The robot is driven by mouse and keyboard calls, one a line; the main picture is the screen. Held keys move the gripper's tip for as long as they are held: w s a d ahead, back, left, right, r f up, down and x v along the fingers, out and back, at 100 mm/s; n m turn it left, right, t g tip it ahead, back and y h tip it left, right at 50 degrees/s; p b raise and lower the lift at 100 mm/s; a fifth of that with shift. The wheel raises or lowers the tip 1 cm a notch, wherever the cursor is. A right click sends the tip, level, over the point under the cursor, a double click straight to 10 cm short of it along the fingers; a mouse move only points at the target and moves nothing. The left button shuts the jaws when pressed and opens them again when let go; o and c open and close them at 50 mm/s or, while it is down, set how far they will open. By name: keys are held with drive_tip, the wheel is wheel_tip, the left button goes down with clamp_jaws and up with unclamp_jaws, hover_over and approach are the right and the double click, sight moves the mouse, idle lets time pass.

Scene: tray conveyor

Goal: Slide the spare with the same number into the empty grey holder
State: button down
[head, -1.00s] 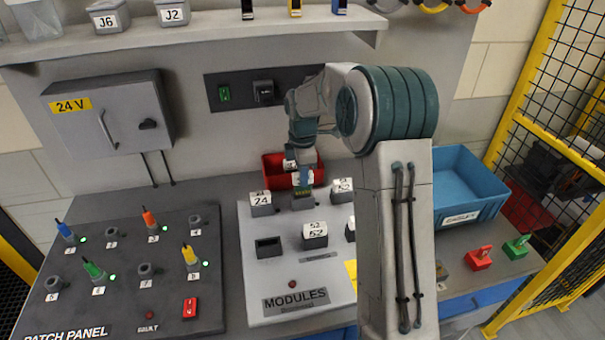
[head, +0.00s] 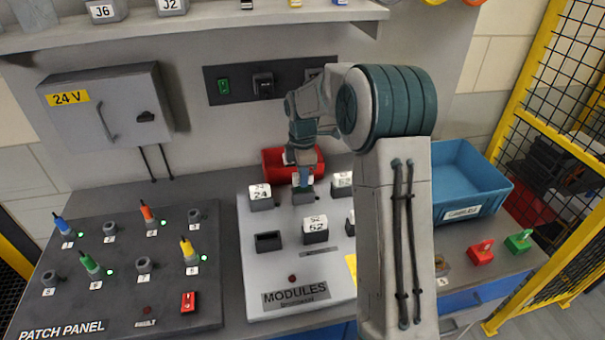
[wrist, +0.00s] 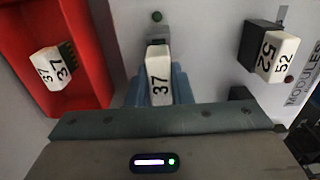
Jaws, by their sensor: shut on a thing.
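My gripper (head: 303,186) is shut on a white module marked 37 (wrist: 159,88), with its blue fingers on either side. It points down at a grey holder (head: 303,198) in the back row of the modules board. The module's lower end is at or in that holder; how deep it sits is hidden. Another white module marked 37 (wrist: 54,67), with a green edge, lies in the red bin (head: 271,165).
A module marked 24 (head: 260,191) stands left of my gripper and another module (head: 342,180) to its right. The patch panel (head: 120,270) lies left of the board. A blue cables bin (head: 480,205) is at right. My arm hides the board's right side.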

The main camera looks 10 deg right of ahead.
drive_tip(key=shift+f+b, duration=0.75)
drive_tip(key=shift+f, duration=0.6)
drive_tip(key=c, duration=1.2)
unclamp_jaws()
wheel_tip(320, 180, up, 14)
drive_tip(key=b, duration=0.1)
